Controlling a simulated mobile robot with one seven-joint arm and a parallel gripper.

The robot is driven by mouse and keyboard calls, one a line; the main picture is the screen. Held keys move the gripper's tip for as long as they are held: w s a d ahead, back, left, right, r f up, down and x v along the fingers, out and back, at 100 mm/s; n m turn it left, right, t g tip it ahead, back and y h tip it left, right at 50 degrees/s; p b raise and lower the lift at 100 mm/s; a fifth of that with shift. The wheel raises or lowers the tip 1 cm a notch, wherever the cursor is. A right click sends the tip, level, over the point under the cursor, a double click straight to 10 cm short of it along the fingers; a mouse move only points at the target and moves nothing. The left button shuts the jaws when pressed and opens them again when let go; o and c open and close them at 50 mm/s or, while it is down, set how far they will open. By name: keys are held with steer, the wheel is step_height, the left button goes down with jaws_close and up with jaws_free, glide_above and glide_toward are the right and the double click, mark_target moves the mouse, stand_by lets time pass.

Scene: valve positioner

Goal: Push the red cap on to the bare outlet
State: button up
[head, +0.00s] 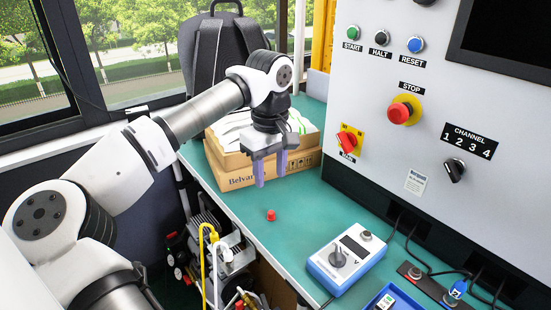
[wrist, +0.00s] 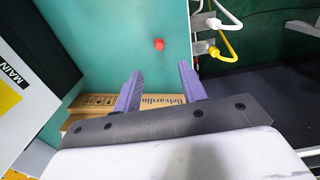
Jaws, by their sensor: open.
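The small red cap (head: 271,215) stands on the green bench top (head: 250,232), near its front left edge. It also shows in the wrist view (wrist: 158,44), beyond and between my fingertips. My gripper (head: 270,178) points down with its two purple fingers apart and nothing between them. It hangs above the bench, clear of the cap, in front of a cardboard box. The fingers also show in the wrist view (wrist: 160,72). I cannot tell which fitting is the bare outlet.
The cardboard box (head: 300,170) lies behind my gripper, with a backpack (head: 215,55) beyond. A blue-and-white meter with a knob (head: 340,258) and a blue tray (head: 385,302) stand right of the cap. The control panel (head: 380,60) rises at the right. Bench around the cap is clear.

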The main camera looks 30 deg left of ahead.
mark_target(272, 212)
step_height(272, 212, down, 11)
stand_by(0.4)
jaws_close()
stand_by(0.5)
